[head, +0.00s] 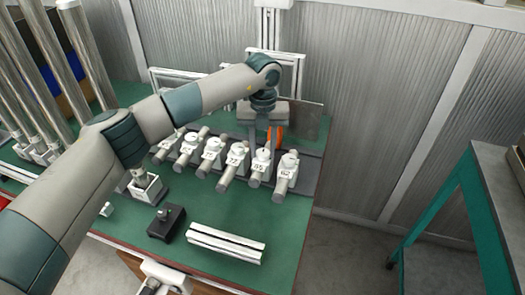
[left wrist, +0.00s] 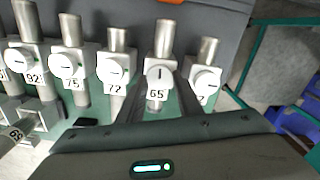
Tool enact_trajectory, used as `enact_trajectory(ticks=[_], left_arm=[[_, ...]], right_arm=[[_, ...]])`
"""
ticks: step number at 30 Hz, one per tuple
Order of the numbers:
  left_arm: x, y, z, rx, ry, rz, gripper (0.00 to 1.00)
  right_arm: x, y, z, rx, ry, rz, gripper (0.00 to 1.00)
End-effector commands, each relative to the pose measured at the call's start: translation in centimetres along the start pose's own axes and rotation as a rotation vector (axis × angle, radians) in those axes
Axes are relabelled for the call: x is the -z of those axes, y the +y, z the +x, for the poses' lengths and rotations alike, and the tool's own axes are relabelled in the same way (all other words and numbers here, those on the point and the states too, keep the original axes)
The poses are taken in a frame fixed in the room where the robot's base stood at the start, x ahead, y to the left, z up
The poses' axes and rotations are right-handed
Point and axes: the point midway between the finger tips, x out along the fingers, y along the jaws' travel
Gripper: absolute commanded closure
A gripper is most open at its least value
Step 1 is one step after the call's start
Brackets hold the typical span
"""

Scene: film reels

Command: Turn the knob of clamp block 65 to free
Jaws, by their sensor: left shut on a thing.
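Clamp block 65 (head: 258,168) is a white block with a round knob, second from the right in a row at the back of the green bench. It also shows in the left wrist view (left wrist: 156,94). The black line on its knob (left wrist: 159,74) stands upright in that view. My left gripper (head: 267,148) comes down over this block from above. In the left wrist view its fingers reach in on both sides of the knob, and it is shut on the knob. The exact contact is partly hidden. My right gripper is not in view.
Clamp block 72 (left wrist: 112,72) stands close on the left and clamp block 62 (head: 286,173) close on the right. Metal rods stick out of the blocks. A black block (head: 166,222) and a white rail (head: 226,243) lie in front. A corrugated wall is behind.

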Motion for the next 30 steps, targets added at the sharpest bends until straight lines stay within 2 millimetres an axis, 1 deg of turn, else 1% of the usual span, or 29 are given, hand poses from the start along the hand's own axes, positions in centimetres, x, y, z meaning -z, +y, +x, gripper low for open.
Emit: enact_trajectory(ticks=[12,28,30], left_arm=[[-0.1,-0.1,0.0,0.002,-0.004,-0.396,0.9],[-0.3,-0.2,-0.1,0.002,-0.003,-0.9,0.9],[-0.3,-0.3,-0.1,0.002,-0.003,-0.967,0.9]], right_arm=[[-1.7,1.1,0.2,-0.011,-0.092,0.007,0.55],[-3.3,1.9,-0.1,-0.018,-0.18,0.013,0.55],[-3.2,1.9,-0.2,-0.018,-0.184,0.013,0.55]])
